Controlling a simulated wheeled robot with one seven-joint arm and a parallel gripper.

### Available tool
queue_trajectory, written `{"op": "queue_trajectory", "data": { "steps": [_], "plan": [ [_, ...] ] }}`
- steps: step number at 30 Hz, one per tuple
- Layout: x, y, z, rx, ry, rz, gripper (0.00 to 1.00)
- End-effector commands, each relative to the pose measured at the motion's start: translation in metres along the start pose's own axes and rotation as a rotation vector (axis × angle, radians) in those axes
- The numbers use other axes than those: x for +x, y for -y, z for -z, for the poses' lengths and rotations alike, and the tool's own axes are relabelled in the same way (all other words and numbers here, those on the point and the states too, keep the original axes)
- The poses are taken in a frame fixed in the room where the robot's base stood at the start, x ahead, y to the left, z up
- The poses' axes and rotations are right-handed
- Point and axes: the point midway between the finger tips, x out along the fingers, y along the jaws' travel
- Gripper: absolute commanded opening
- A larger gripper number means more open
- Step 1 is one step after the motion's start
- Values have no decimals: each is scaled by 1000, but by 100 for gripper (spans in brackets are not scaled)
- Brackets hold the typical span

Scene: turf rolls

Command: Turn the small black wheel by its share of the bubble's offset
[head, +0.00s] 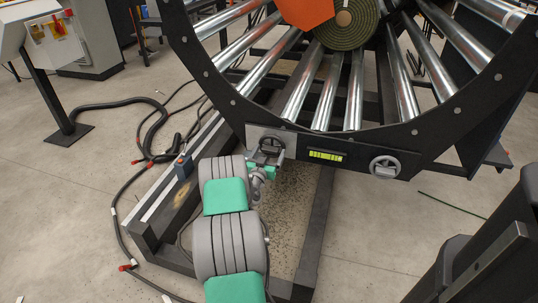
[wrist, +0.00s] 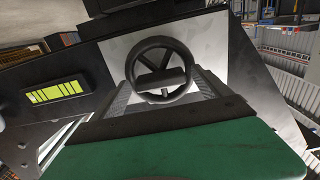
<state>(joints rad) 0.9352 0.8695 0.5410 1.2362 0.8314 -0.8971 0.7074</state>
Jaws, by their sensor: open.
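The small black wheel (head: 272,141) sits on a light metal plate on the black frame, low in the middle of the head view. In the wrist view the wheel (wrist: 161,77) faces me, with its rim and spokes showing. My gripper (wrist: 163,88) is open, with one finger on either side of the wheel's lower part; I cannot tell whether they touch it. In the head view my gripper (head: 267,156) is at the wheel, partly hiding it. The yellow-green level vial (head: 325,156) is right of the wheel; it also shows in the wrist view (wrist: 57,92). The bubble's exact place is unclear.
Shiny rollers (head: 354,90) and a green turf roll (head: 348,28) are above. Black cables (head: 125,190) lie on the floor at left. A black rail base (head: 316,235) runs beneath my arm.

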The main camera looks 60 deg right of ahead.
Motion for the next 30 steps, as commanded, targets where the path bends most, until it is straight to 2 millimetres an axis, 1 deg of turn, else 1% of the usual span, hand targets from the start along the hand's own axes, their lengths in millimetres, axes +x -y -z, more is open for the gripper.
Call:
{"op": "queue_trajectory", "data": {
  "steps": [6, 7, 27, 29, 30],
  "plan": [
    [1, 0, 0, 0, 1, 0, 87],
    [1, 0, 0, 0, 1, 0, 86],
    [1, 0, 0, 0, 1, 0, 31],
    [1, 0, 0, 0, 1, 0, 26],
    [1, 0, 0, 0, 1, 0, 25]
  ]
}}
